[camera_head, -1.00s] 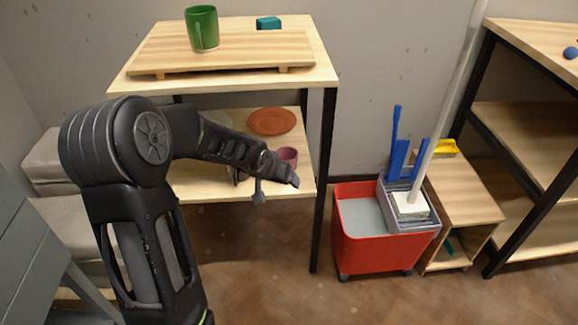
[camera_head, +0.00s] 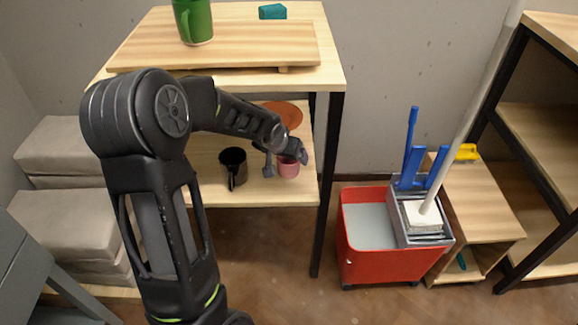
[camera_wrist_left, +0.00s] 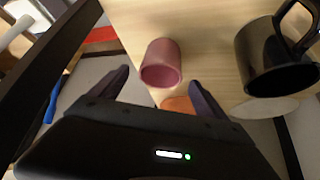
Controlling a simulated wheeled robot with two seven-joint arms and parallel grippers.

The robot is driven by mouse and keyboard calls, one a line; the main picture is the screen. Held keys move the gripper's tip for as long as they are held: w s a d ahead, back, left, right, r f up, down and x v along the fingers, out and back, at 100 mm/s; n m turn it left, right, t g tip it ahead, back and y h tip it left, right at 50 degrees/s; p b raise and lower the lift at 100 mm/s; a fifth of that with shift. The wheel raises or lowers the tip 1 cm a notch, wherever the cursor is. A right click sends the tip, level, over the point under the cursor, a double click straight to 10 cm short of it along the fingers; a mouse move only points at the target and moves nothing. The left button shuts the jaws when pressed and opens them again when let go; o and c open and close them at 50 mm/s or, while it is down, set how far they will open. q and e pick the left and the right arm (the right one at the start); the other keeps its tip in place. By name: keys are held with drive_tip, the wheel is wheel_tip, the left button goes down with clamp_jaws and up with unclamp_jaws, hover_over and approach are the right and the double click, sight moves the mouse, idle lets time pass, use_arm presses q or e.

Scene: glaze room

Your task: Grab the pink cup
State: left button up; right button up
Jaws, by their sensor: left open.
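The pink cup (camera_head: 288,169) stands on the lower shelf near its right front edge, partly covered by my left gripper (camera_head: 287,163) in the head view. In the left wrist view, the pink cup (camera_wrist_left: 161,63) lies ahead, between the lines of the two spread fingers. My left gripper (camera_wrist_left: 158,90) is open with nothing between its fingers. Whether a finger touches the cup cannot be told. My right gripper is in neither view.
A black mug (camera_head: 233,168) stands left of the pink cup. An orange plate (camera_head: 283,114) lies behind it. The upper shelf (camera_head: 331,73) is close above my forearm. A black post (camera_head: 325,190) stands right of the cup. A red mop bucket (camera_head: 375,262) is farther right.

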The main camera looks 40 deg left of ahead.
sight(292, 162)
use_arm(q)
drive_tip(key=shift+x, duration=0.8)
drive_tip(key=b+x, duration=0.1)
drive_tip(key=x, duration=0.4)
drive_tip(key=shift+f+b, duration=0.15)
drive_tip(key=shift+b, duration=0.15)
drive_tip(key=shift+w, duration=0.1)
drive_tip(key=c, duration=1.6)
